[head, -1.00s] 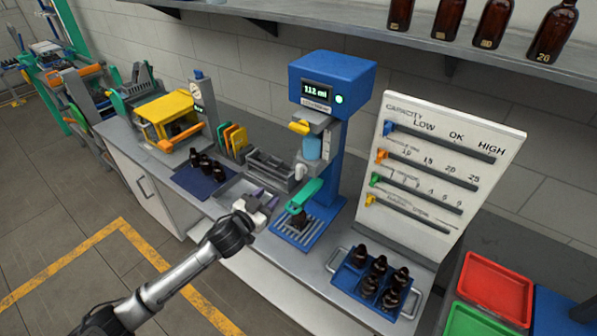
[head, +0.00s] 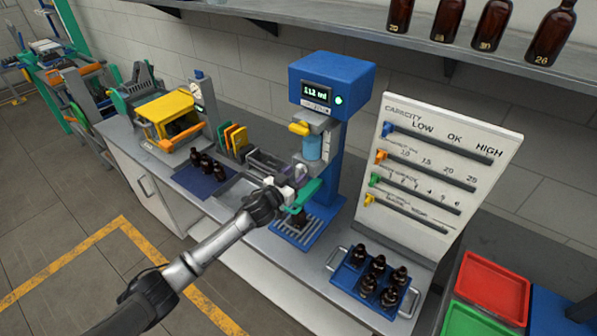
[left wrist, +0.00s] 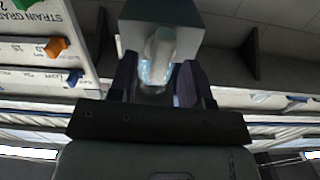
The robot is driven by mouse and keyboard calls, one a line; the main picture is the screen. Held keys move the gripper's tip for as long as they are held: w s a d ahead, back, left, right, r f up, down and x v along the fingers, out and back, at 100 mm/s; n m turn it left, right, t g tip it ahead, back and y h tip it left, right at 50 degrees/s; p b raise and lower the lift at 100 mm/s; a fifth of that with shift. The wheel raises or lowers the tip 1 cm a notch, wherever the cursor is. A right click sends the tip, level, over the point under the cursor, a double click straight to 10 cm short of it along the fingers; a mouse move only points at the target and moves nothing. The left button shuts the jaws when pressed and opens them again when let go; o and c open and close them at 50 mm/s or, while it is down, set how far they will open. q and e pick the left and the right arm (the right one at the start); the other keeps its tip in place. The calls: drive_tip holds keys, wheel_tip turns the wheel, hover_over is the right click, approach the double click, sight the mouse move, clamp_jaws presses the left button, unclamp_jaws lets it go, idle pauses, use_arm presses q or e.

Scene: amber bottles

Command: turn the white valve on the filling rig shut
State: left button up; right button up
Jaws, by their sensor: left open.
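The blue filling rig (head: 333,78) stands on the bench, its display reading about 112 ml. A small white part, seemingly the valve (head: 299,171), sits low on the rig's front left, partly hidden by my gripper. My left gripper (head: 290,182) is at the rig, close to this white part and beside the green lever (head: 308,192). In the left wrist view, the open fingers (left wrist: 158,88) stand on both sides of a pale, whitish piece (left wrist: 159,58); I cannot tell whether they touch it. My right gripper is not in view.
A dark bottle (head: 299,219) stands on the rig's blue drip tray (head: 290,236), below my gripper. A blue tray (head: 339,281) of several bottles is at front right. The capacity board (head: 405,180) stands to the right. A grey rack (head: 262,166) is behind the gripper.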

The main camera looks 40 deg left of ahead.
use_arm(q)
drive_tip(key=shift+w, duration=1.2)
drive_tip(key=c, duration=0.6)
